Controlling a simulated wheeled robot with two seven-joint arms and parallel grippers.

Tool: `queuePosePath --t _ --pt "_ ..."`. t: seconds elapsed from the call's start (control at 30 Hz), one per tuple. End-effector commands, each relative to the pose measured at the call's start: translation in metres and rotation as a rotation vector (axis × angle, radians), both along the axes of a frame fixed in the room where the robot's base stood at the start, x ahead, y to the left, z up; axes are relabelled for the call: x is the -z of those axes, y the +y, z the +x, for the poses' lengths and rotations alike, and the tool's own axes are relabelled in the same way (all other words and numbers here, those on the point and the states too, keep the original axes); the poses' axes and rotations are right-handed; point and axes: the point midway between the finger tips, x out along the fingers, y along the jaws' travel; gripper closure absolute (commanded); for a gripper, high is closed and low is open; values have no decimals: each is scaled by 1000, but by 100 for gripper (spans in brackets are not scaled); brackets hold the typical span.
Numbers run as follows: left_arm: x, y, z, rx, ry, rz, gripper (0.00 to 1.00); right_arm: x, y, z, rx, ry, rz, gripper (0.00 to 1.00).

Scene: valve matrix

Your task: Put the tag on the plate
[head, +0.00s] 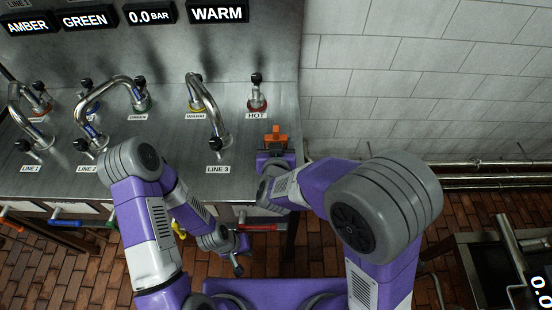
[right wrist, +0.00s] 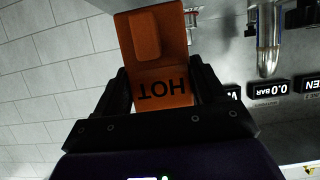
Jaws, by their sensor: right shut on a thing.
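An orange tag (right wrist: 160,60) marked HOT fills the middle of the right wrist view, between the fingers of my right gripper (right wrist: 160,100). In the head view the orange tag (head: 276,132) stands at the front of my right gripper (head: 275,148), above the right end of the steel counter. A white plate (head: 256,116) reading HOT lies just behind the tag, in front of a red-based valve (head: 257,101). My left gripper (head: 238,262) hangs low in front of the counter, away from the tag; its finger opening is unclear.
Curved steel pipes (head: 215,115) and black-knobbed valves stand on the steel counter (head: 165,170). Display signs (head: 218,13) hang on the back panel. Coloured handles (head: 66,222) line the counter front. A tiled wall (head: 420,90) is on the right.

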Motion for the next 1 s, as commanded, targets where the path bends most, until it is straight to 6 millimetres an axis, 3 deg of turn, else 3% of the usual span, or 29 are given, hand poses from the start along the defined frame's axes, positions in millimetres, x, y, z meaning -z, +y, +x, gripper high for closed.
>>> queuePosePath --t 0.37,0.77,0.8,0.93,1.0 --pt "21 0 0 0 0 0 100 43 0 0 0 0 -2 60" --pt "24 0 0 0 0 0 100 47 0 0 0 -2 1 60" --pt "23 0 0 0 0 0 100 46 0 0 -1 -2 1 26" --pt "22 0 0 0 0 0 100 46 0 0 -1 -2 1 6" --pt "22 0 0 0 0 0 100 46 0 0 -1 -2 1 5"
